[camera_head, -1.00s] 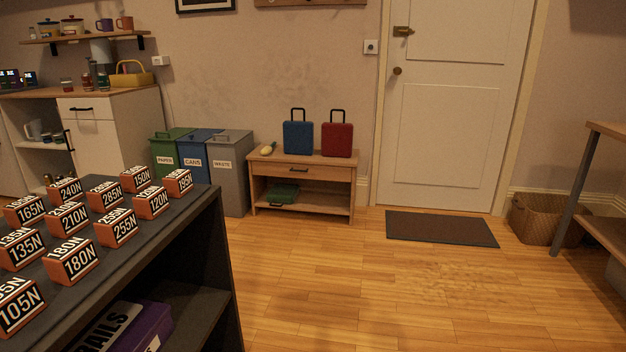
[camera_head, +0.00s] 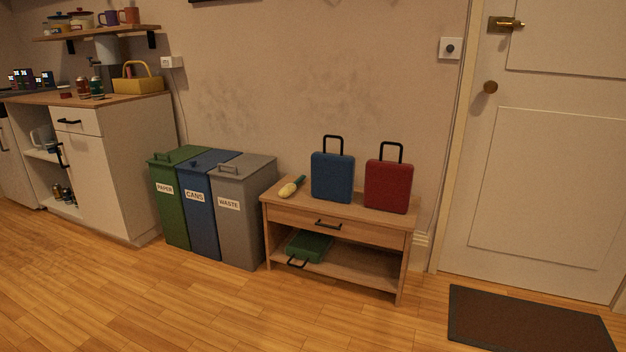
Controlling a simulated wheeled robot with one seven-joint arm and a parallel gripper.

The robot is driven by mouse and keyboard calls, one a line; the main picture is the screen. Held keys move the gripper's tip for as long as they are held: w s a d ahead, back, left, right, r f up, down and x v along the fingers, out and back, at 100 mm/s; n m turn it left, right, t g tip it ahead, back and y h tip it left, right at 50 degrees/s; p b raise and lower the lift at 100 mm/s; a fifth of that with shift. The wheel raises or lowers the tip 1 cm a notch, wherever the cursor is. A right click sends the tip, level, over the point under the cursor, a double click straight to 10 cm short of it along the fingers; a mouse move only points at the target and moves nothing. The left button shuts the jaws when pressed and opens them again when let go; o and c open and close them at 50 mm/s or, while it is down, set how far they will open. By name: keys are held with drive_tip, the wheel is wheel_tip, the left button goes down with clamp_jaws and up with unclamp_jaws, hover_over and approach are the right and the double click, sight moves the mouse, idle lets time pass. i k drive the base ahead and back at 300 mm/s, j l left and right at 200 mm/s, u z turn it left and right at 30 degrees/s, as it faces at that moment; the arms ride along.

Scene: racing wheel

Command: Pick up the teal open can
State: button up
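Small cans stand on the wooden counter top at the upper left. One can (camera_head: 97,88) looks dark and greenish, but it is too small to tell whether it is teal or open. A reddish can (camera_head: 83,89) stands just left of it. Several more small cans (camera_head: 64,196) sit on the low shelf of the white cabinet, their colours unclear. My gripper is not in view.
The white cabinet (camera_head: 105,182) stands at the left, with a yellow basket (camera_head: 138,82) on its counter. Green (camera_head: 170,215), blue (camera_head: 203,225) and grey (camera_head: 241,222) bins stand beside it. A wooden bench (camera_head: 335,223) bears two cases. The wooden floor (camera_head: 190,310) in front is clear.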

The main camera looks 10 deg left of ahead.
sight(96, 85)
drive_tip(key=i+j+u, duration=0.15)
drive_tip(key=i+u, duration=1)
drive_tip(key=i+l+u, duration=0.25)
drive_tip(key=u, duration=0.15)
drive_tip(key=i+j+u, duration=0.25)
drive_tip(key=i, duration=0.35)
drive_tip(key=i+u, duration=0.25)
drive_tip(key=i, duration=0.3)
drive_tip(key=i+j+z, duration=0.2)
drive_tip(key=i+j, duration=0.3)
drive_tip(key=i+j+z, duration=0.2)
drive_tip(key=i+j, duration=0.25)
drive_tip(key=j, duration=0.25)
